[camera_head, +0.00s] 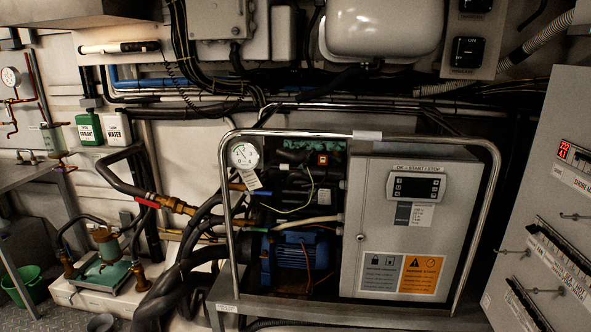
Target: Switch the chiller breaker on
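The chiller frame (478,143) is a silver tube frame standing in the middle. Its right half holds a closed grey control box (348,205) with a black-framed display panel (416,187) and warning labels (401,273) below. Its open left half shows a blue motor (289,252), hoses, wires and a round gauge (244,154). A small orange-brown part (322,159) sits near the top of this open half; I cannot tell what it is. No breaker is clearly recognisable. My gripper is not in view.
A sloped grey panel (540,190) with a red display and several levers stands close on the right. Thick black hoses (190,265) run left of the frame. A pump (107,245) stands on a low plinth at left. A green bucket (30,284) sits on the floor.

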